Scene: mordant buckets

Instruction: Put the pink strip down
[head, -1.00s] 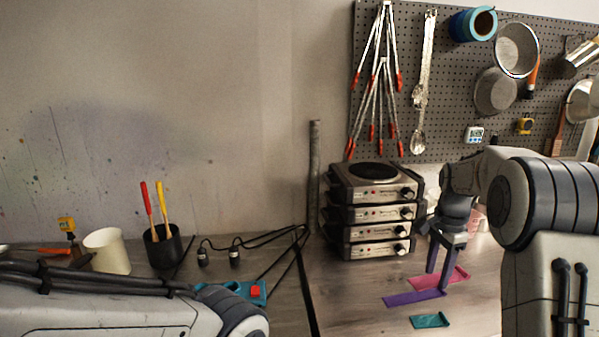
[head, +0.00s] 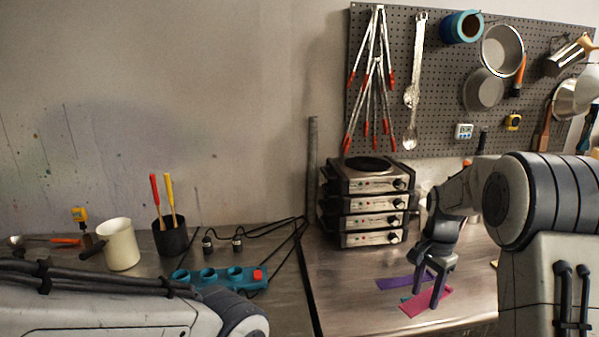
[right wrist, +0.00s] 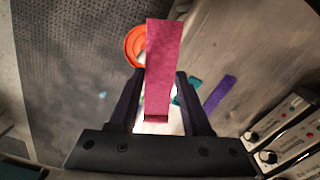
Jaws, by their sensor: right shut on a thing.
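The pink strip (head: 413,306) is between the fingers of my right gripper (head: 427,295), which is shut on it. In the right wrist view the pink strip (right wrist: 162,62) stretches out from between the dark fingers. In the head view it covers most of a teal strip (head: 405,299); I cannot tell how high it is above the table. A purple strip (head: 394,284) lies just behind. The purple strip (right wrist: 219,94) and teal strip (right wrist: 187,97) also show in the right wrist view. My left gripper is out of view.
A stack of hot plates (head: 372,212) stands behind and left of my right gripper. An orange ring (right wrist: 133,48) shows in the right wrist view. A teal block with holes (head: 220,278), a white cup (head: 119,245) and a black holder (head: 171,239) are at left. The front table is clear.

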